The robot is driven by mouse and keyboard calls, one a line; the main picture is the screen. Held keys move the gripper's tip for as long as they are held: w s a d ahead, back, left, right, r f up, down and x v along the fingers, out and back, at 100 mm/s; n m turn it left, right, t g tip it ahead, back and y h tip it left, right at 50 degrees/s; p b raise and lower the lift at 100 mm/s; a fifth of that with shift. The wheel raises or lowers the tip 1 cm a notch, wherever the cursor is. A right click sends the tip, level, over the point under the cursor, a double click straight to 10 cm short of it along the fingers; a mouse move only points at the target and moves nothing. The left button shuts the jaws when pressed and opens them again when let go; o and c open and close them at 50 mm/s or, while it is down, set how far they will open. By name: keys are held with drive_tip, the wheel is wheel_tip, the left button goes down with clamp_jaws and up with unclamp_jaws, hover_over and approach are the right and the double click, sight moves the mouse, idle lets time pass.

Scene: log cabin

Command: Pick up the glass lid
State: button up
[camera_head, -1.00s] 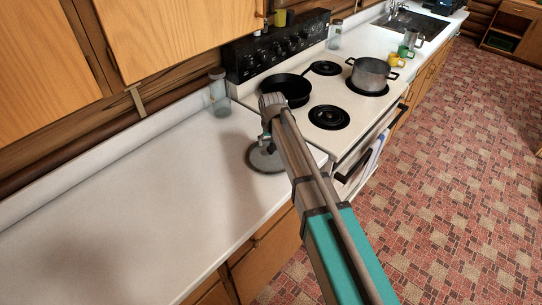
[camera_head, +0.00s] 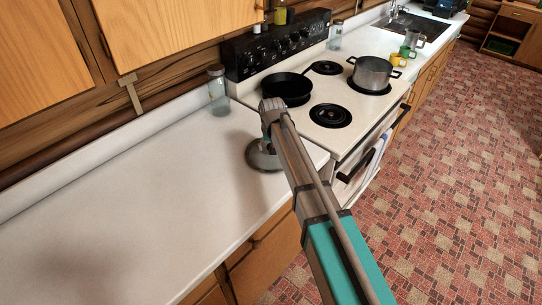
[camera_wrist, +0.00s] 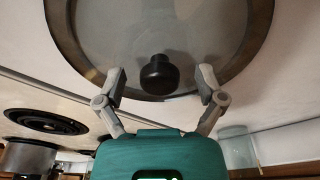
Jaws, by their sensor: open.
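The glass lid (camera_head: 262,160) lies on the white counter just left of the stove, partly hidden behind my arm. In the wrist view the glass lid (camera_wrist: 160,30) fills the top, with a dark metal rim and a black knob (camera_wrist: 159,75). My gripper (camera_wrist: 160,80) is open, with one finger on each side of the knob and a gap on both sides. In the head view my gripper (camera_head: 264,144) is over the lid and its fingertips are mostly hidden.
A glass jar (camera_head: 217,90) stands at the back of the counter. The stove (camera_head: 300,115) holds a black frying pan (camera_head: 287,88) and a metal pot (camera_head: 371,73). Cups stand beyond it. The counter's left part (camera_head: 130,220) is clear.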

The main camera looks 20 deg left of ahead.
idle(0.5)
clamp_jaws()
